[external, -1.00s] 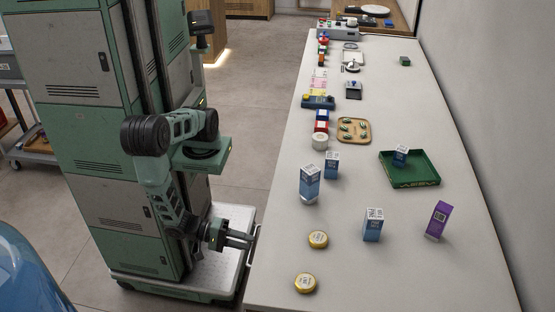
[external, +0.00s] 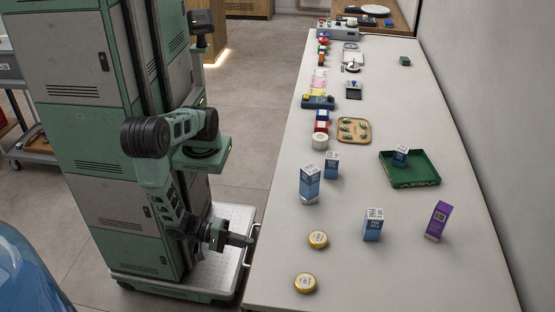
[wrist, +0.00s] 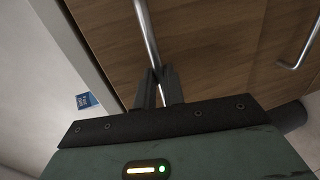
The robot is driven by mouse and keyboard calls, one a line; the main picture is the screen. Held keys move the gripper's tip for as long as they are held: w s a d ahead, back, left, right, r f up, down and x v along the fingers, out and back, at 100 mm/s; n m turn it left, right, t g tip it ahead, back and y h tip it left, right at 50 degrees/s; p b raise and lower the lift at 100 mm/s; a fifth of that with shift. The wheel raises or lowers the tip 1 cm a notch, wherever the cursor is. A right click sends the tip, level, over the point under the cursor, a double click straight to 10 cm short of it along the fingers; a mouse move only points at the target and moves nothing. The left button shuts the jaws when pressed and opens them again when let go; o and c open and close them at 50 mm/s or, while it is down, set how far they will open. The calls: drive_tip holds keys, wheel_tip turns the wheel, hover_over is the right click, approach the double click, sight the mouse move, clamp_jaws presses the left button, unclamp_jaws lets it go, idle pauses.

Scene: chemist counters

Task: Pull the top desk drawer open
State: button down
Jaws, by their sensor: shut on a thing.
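The desk's top drawer has a wooden front (wrist: 210,40) and a metal bar handle (wrist: 148,40), seen in the wrist view. My gripper (wrist: 158,78) is shut on this handle, with its two dark fingers close together around the bar. In the external view my gripper (external: 250,240) is at the desk's left edge, just below the top, and the handle (external: 256,236) shows at its tips. The drawer front is hidden below the desk top in the external view. I see no clear gap at the drawer.
A second bar handle (wrist: 300,45) is on the wooden front to the right in the wrist view. The white desk top (external: 270,285) carries boxes, yellow round tins (external: 305,283) and a green tray (external: 410,183). Open floor (external: 240,130) lies left of the desk.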

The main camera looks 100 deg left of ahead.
drive_tip(key=f+p+v, duration=0.1)
drive_tip(key=f+v, duration=0.2)
drive_tip(key=v, duration=1.3)
drive_tip(key=s+f+p+v, duration=0.1)
drive_tip(key=f+p+v, duration=0.1)
drive_tip(key=v, duration=1.4)
drive_tip(key=shift+s+f, duration=0.45)
drive_tip(key=shift+f, duration=0.4)
drive_tip(key=c, duration=1.5)
unclamp_jaws()
drive_tip(key=p+v, duration=0.4)
drive_tip(key=v, duration=0.3)
drive_tip(key=shift+s, duration=0.2)
